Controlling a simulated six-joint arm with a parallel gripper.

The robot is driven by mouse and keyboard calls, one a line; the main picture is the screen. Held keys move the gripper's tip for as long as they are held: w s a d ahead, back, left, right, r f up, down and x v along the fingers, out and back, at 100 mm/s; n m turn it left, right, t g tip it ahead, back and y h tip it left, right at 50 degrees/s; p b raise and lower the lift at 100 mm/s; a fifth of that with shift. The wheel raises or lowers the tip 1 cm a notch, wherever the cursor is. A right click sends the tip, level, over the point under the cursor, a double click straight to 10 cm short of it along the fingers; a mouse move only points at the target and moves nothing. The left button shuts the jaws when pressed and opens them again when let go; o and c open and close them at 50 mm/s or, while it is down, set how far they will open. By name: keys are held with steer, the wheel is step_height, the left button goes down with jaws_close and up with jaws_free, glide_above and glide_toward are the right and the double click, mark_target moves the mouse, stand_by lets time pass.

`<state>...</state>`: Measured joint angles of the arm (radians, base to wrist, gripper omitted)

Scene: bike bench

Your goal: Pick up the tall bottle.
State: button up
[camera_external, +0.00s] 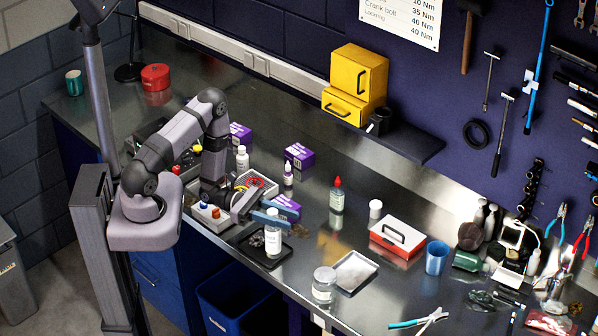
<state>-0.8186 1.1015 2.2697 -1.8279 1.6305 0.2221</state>
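A tall, pale bottle with a white label (273,240) stands upright at the dark tray near the bench's front edge. My gripper (279,217), with blue fingers, is at the upper part of this bottle and points to the right. The fingers lie close on either side of the bottle's neck in this view; I cannot tell whether they touch it or how far they are spread. A clear bottle with a red cap (337,196) stands farther back to the right. A white bottle (242,158) stands behind my arm.
The dark tray (246,256) holds small dark parts. A glass jar (324,286), a silver tray (355,272), a red-and-white box (397,236) and a blue cup (436,258) stand to the right. Purple boxes (299,156) and a small dropper bottle (288,175) are behind.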

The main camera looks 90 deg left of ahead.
jaws_close()
steer(key=shift+r, duration=0.15)
